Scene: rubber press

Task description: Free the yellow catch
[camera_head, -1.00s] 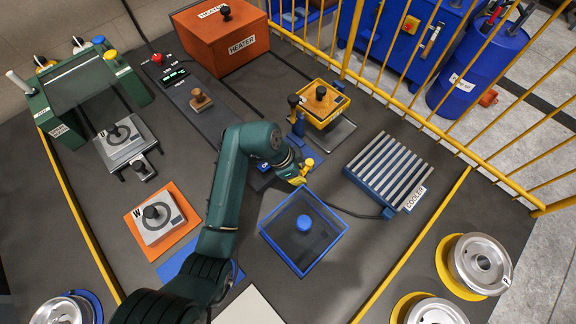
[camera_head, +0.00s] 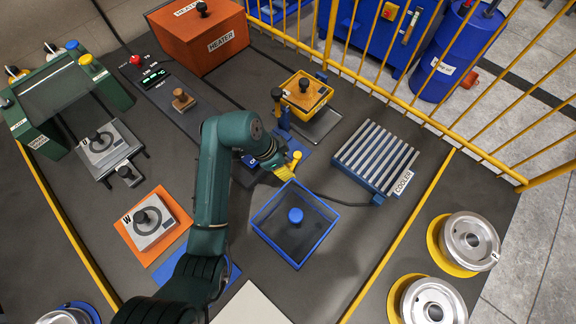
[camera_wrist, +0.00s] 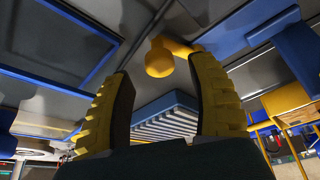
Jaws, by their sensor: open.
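The yellow catch (camera_head: 295,158) is a small knobbed lever beside the blue base of the press stand (camera_head: 282,119). In the wrist view its round yellow knob (camera_wrist: 159,61) and short arm show at the top middle. My gripper (camera_head: 284,172) is just in front of the catch in the head view. In the wrist view my gripper (camera_wrist: 162,72) is open, with its two yellow ribbed fingers apart. The knob appears between the fingertips, near the right one. I see no contact. My arm hides part of the stand's base.
The slatted cooler (camera_head: 376,158) is to the right. A yellow box (camera_head: 306,97) stands behind the stand. The orange heater (camera_head: 202,36) is at the back left.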

